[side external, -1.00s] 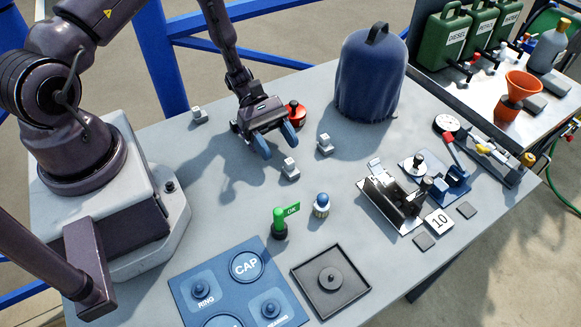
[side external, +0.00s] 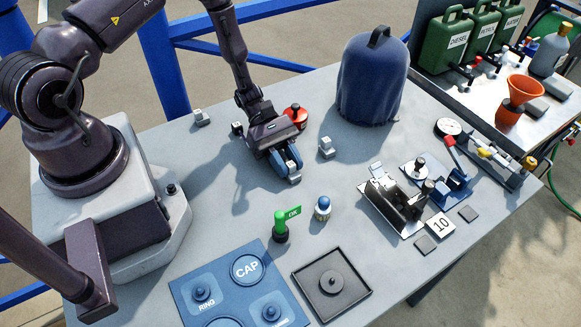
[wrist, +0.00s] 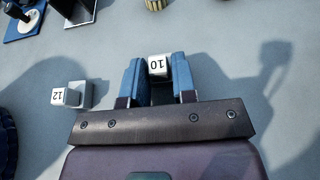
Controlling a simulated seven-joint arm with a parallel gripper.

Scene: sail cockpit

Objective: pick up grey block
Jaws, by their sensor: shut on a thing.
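My gripper (side external: 288,168) is low over the middle of the table, its blue fingers shut on a small grey block (side external: 294,178). A second grey block (side external: 326,148) stands on the table to the right of my gripper. A third grey block (side external: 201,118) stands farther back at the left.
A red round object (side external: 296,115) is just behind my gripper. A blue covered shape (side external: 371,75) stands at the back. A green OK marker (side external: 280,228), a blue-topped piece (side external: 322,208), a black tray (side external: 331,262) and a blue CAP board (side external: 225,270) lie in front. Metal fixtures (side external: 395,200) stand right.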

